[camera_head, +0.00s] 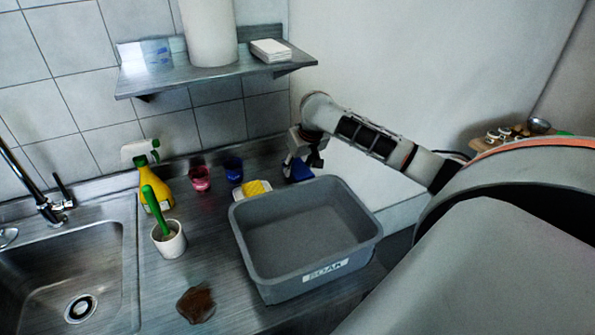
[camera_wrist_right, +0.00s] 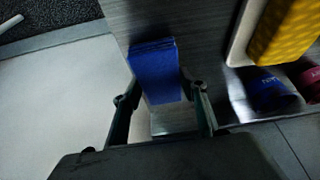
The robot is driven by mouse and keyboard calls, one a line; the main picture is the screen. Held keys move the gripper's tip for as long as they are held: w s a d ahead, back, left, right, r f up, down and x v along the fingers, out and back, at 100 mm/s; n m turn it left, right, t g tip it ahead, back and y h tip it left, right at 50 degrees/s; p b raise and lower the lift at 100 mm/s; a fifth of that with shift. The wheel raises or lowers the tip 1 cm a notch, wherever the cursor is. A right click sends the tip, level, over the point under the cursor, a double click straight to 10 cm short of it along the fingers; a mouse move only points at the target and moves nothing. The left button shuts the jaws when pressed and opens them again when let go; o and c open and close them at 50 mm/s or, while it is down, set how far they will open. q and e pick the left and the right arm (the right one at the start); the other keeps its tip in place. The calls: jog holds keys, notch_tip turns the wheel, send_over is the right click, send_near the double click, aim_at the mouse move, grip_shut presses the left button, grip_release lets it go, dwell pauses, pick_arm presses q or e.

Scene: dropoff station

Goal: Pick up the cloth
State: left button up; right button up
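The cloth (camera_head: 299,171) looks like a blue folded piece on the metal counter behind the grey tub. It also shows in the right wrist view as a blue block (camera_wrist_right: 155,72), with a paler grey patch at its near end. My right gripper (camera_head: 311,158) is over it in the head view and partly covers it. In the right wrist view the fingers of my right gripper (camera_wrist_right: 165,92) are apart, one on each side of the cloth's near part. Gaps show beside the cloth, and contact is not visible. My left gripper is not in view.
A grey tub (camera_head: 268,282) fills the counter's right part, close in front of the cloth. A yellow sponge (camera_head: 256,187), blue cup (camera_head: 233,170) and pink cup (camera_head: 200,180) stand left of the cloth. A spray bottle (camera_head: 157,193), brush holder (camera_head: 169,240) and brown patch (camera_head: 196,304) are farther left.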

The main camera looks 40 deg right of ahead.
aim_at(298, 164)
jog(key=shift+c, duration=1.2)
jog(key=shift+r, duration=0.95)
jog(key=shift+s+d+r, duration=0.1)
jog(key=shift+d+r, duration=0.25)
jog(key=shift+r, duration=0.5)
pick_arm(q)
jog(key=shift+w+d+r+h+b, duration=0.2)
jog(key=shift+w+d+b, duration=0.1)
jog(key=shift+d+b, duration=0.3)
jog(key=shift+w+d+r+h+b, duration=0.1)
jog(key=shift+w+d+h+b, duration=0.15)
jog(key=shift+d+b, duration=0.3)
pick_arm(e)
jog(key=s+d, duration=0.3)
jog(key=d, duration=0.5)
jog(key=s+d, duration=0.3)
jog(key=d, duration=0.5)
jog(key=shift+s, duration=0.25)
